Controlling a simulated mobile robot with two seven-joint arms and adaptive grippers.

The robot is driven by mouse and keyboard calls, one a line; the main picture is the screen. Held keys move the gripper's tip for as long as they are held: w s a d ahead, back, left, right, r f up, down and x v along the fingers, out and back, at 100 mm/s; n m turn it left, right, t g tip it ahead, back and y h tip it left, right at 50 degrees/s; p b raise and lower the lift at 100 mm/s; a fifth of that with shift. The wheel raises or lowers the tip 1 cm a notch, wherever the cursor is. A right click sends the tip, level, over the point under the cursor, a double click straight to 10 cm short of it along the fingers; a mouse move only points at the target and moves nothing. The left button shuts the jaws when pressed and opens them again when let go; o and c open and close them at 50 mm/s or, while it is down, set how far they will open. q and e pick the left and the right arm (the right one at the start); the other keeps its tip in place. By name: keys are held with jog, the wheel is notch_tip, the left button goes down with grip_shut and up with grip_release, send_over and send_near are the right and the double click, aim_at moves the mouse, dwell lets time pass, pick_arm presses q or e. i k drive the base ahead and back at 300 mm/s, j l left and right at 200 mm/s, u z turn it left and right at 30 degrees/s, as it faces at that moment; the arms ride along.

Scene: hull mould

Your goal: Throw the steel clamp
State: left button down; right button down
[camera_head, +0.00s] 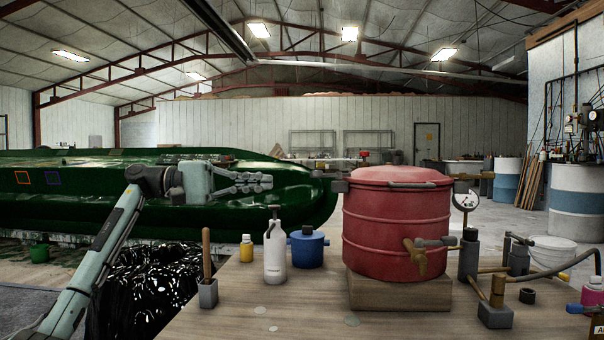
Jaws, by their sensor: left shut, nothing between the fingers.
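The red pot (398,225) with a domed lid stands on a wooden block on the table. I cannot tell which is the steel clamp of the task. My left gripper (268,182) is in the air left of the pot, above the white bottle. It points right towards the left clamp piece, apart from it. Its fingers are shut and empty. My right gripper is out of view.
On the wooden table (270,315) stand a white bottle (275,252), a blue pot (307,248), a yellow bottle (246,248) and a wooden-handled tool (207,270). A brass tap (416,256) juts from the red pot. A gauge (466,200) and pipe fittings stand right. The green hull (110,215) lies behind.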

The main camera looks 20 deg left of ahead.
aim_at(315, 174)
jog(key=i+j, duration=0.55)
jog(key=i, duration=0.2)
